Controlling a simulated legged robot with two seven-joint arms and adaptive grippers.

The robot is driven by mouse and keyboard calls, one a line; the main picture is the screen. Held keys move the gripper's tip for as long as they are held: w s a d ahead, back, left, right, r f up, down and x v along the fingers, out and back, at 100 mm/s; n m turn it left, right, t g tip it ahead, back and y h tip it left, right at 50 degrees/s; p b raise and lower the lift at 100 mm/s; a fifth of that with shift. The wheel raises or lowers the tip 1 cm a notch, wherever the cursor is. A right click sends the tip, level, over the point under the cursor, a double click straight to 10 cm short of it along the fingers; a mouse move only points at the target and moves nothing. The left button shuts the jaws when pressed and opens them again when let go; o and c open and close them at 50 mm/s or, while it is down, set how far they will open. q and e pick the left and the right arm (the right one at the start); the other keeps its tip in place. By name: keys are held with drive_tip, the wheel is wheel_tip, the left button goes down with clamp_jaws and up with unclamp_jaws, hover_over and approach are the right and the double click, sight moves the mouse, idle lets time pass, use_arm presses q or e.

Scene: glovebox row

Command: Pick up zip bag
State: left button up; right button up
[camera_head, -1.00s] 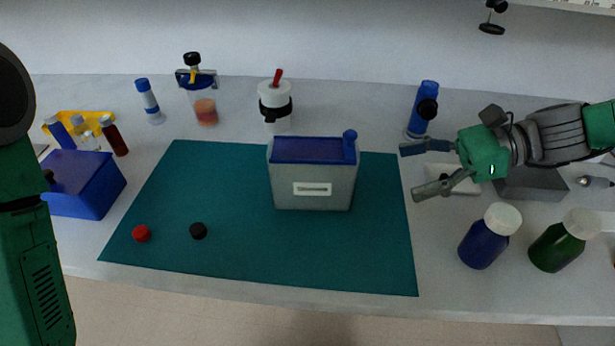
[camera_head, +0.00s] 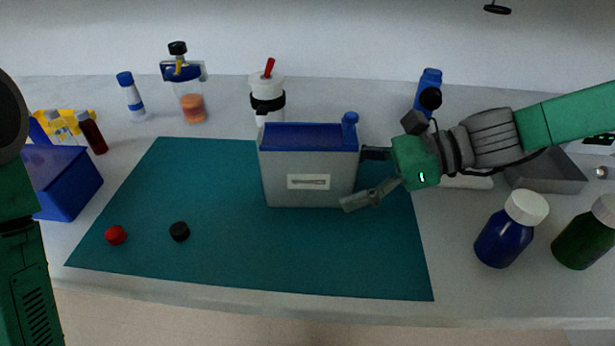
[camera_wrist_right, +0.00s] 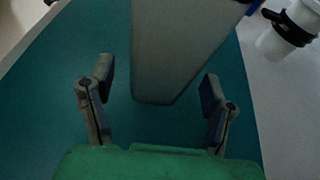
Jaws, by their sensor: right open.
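The zip bag (camera_head: 308,178) is a grey pouch with a blue top band, a small blue knob at its upper right corner and a white label on its front. It stands upright on the teal mat (camera_head: 240,250). My right gripper (camera_head: 360,178) is open at the bag's right side, its fingers pointing left. In the right wrist view, the bag (camera_wrist_right: 180,50) shows between and beyond the two spread fingers of the right gripper (camera_wrist_right: 155,90); I see no contact. My left gripper is out of view; only part of my left arm shows at the left edge.
A red cap (camera_head: 116,235) and a black cap (camera_head: 180,231) lie on the mat. A white bottle (camera_head: 267,90) stands behind the bag, a blue bottle (camera_head: 428,92) behind my right gripper. A dark blue bottle (camera_head: 505,238) and a blue box (camera_head: 70,185) flank the mat.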

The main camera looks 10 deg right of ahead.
sight(329, 171)
drive_tip(key=x, duration=0.1)
drive_tip(key=b+x, duration=0.1)
drive_tip(key=shift+w+a+f, duration=0.1)
drive_tip(key=shift+a+f, duration=0.05)
drive_tip(key=shift+f, duration=0.15)
drive_tip(key=shift+a, duration=0.5)
drive_tip(key=c, duration=1.2)
drive_tip(key=shift+c, duration=0.2)
drive_tip(key=shift+d, duration=0.1)
drive_tip(key=shift+r, duration=0.25)
wheel_tip(329, 171, up, 9)
drive_tip(key=p, duration=0.3)
drive_tip(key=shift+r+p, duration=0.1)
drive_tip(key=shift+p, duration=0.25)
drive_tip(key=shift+f+b, duration=2.35)
drive_tip(key=shift+f, duration=1.1)
